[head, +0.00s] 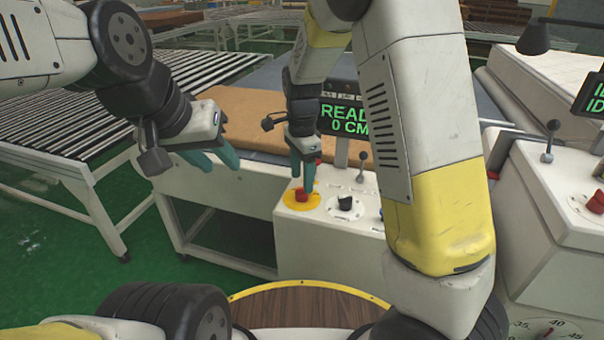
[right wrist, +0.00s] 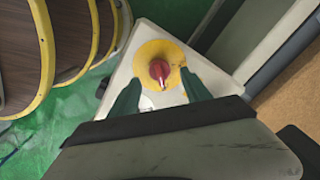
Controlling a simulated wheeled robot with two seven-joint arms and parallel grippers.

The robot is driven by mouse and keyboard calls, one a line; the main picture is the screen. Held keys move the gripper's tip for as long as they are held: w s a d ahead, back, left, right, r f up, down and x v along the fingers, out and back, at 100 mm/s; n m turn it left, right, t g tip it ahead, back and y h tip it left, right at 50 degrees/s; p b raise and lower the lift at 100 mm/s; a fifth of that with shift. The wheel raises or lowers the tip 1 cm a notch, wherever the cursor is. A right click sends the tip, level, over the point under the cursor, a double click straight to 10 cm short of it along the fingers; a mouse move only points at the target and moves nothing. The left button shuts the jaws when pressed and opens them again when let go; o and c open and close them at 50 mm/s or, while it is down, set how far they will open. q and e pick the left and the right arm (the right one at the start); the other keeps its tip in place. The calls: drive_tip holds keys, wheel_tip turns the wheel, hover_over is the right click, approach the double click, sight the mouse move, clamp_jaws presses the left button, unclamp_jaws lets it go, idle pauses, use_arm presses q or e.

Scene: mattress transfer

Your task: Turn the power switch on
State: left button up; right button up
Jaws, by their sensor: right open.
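The power switch is a red rotary knob (head: 302,195) on a yellow disc, on the white control panel (head: 325,228). In the right wrist view the knob (right wrist: 158,70) stands between the two teal fingers, with the yellow disc (right wrist: 165,50) around it. My right gripper (head: 303,176) points down over the knob, open, with a gap on each side; whether either finger touches it I cannot tell. Its arm crosses the middle of the head view. My left gripper (head: 214,160) hangs to the left, its teal fingers apart and empty, away from the panel.
A black knob (head: 345,202) and a small lever (head: 362,165) are right of the switch. A lit display (head: 345,118) reads "READ", partly hidden, and "0 CM". A brown slab (head: 240,115) lies behind. A second white machine (head: 550,190) stands at right, a roller conveyor (head: 60,115) at left.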

sight(302, 188)
wheel_tip(302, 188, up, 4)
drive_tip(key=shift+f, duration=0.2)
drive_tip(key=shift+d+r, duration=0.1)
drive_tip(key=shift+r, duration=0.05)
drive_tip(key=s+d+r+n+t+y, duration=0.1)
drive_tip(key=s+d+r+n+t, duration=0.2)
drive_tip(key=s+d+r+n, duration=0.3)
drive_tip(key=s+d+r+n+t+y, duration=0.1)
drive_tip(key=s+d+r+n+t, duration=0.2)
drive_tip(key=s+d+r+n, duration=0.4)
drive_tip(key=shift+s+d+r, duration=0.35)
drive_tip(key=shift+s+d, duration=0.15)
drive_tip(key=shift+s, duration=2.9)
